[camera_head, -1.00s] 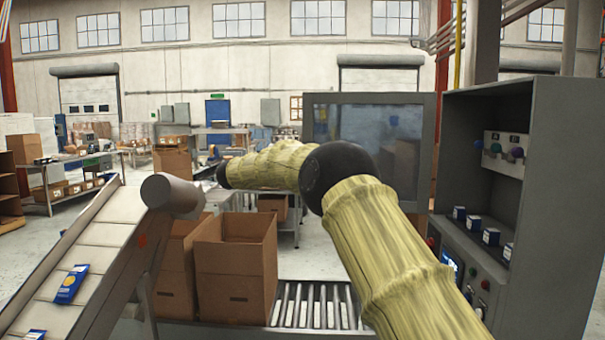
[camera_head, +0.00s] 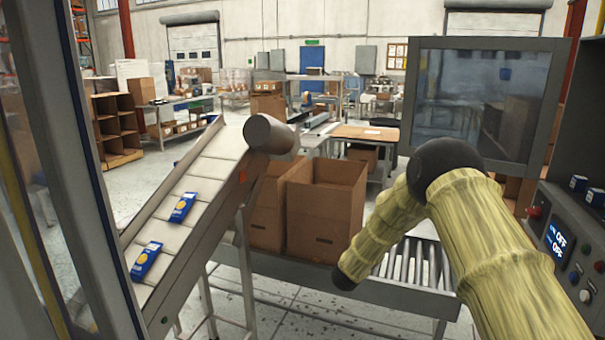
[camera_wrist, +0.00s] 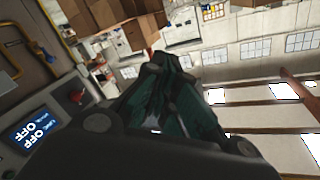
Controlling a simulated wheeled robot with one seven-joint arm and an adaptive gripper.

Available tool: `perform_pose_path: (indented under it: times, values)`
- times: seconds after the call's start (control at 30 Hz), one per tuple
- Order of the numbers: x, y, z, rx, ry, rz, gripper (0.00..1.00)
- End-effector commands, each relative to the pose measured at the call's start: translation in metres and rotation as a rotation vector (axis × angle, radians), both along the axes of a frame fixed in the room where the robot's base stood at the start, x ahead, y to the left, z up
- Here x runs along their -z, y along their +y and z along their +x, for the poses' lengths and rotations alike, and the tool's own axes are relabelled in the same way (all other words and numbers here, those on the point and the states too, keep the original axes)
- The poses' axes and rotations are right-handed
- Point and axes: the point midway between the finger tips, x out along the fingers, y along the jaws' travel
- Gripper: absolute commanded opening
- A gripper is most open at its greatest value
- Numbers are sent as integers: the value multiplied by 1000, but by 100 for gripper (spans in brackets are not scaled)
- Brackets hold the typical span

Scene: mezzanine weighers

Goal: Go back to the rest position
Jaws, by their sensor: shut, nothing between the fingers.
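My gripper (camera_wrist: 160,85) shows in the wrist view, with dark fingers closed together and nothing between them. In the head view my arm, in a yellowish sleeve with black joints, bends at the right and its forward part hangs down to the left in front of the roller conveyor. The gripper itself cannot be made out in the head view. The wrist view looks tilted across the hall, with a control panel's display (camera_wrist: 36,132) reading OFF at the left.
An inclined conveyor (camera_head: 215,165) carries blue packets (camera_head: 183,207) at the left. Open cardboard boxes (camera_head: 325,205) stand on the roller conveyor (camera_head: 411,262) beside my arm. A grey-framed screen (camera_head: 480,105) stands behind my arm. A control cabinet (camera_head: 585,240) is close at the right.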

Motion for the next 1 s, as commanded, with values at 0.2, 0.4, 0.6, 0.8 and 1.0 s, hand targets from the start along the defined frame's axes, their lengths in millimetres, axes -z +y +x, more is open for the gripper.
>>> perform_pose_path:
  times: [0.2,0.4,0.6,0.8,1.0]
  values:
    - [111,10,-68,-172,269,-52,0]
    - [195,18,-146,-319,504,-75,0]
    - [263,24,-239,-460,737,-79,0]
    - [312,28,-344,-596,965,-66,0]
    - [340,31,-456,-730,1187,-34,0]
